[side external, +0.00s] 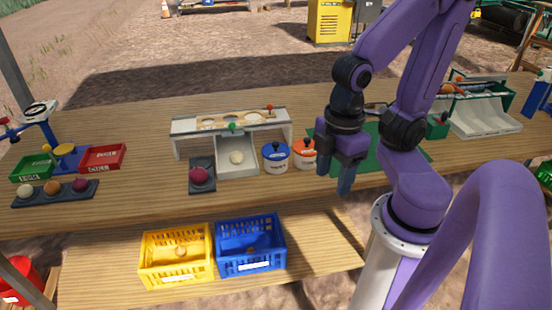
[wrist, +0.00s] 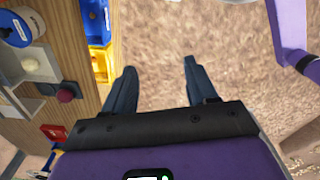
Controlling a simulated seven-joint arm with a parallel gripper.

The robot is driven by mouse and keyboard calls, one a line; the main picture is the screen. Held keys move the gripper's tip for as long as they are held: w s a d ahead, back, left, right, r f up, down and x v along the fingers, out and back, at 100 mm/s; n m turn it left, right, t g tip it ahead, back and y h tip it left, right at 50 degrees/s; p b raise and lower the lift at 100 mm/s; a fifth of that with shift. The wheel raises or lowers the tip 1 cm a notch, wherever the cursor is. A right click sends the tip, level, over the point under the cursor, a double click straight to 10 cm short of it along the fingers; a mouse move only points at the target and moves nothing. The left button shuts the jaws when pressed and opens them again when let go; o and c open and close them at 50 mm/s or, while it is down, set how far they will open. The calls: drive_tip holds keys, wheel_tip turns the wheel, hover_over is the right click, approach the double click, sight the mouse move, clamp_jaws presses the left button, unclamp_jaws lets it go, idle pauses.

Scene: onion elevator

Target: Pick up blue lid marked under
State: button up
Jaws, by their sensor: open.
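A white pot with a blue lid (side external: 276,150) stands upright on the wooden table, just right of the white sorting stand. In the wrist view the blue lid (wrist: 15,28) shows at the upper left, cut by the frame edge. Its label is too small to read. My gripper (side external: 336,176) is at the table's front edge, right of the blue lid and apart from it. In the wrist view my gripper (wrist: 159,68) has its fingers apart with only bare ground between them.
A white pot with an orange lid (side external: 304,148) stands between the blue lid and my gripper. The white sorting stand (side external: 183,127) is to the left. A yellow crate (side external: 150,276) and a blue crate (side external: 277,258) sit on the lower shelf. A green mat (side external: 410,142) lies behind my arm.

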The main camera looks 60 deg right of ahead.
drive_tip(key=shift+c, duration=0.2)
drive_tip(key=w+n+h, duration=0.1)
drive_tip(key=w, duration=0.7)
drive_tip(key=n+h, duration=0.4)
hover_over(275, 143)
drive_tip(key=a, duration=0.3)
drive_tip(key=f, duration=1)
drive_tip(key=shift+s+f, duration=0.35)
drive_tip(key=shift+s, duration=0.05)
drive_tip(key=shift+x, duration=3.1)
drive_tip(key=shift+w, duration=0.25)
drive_tip(key=shift+c, duration=0.4)
clamp_jaws()
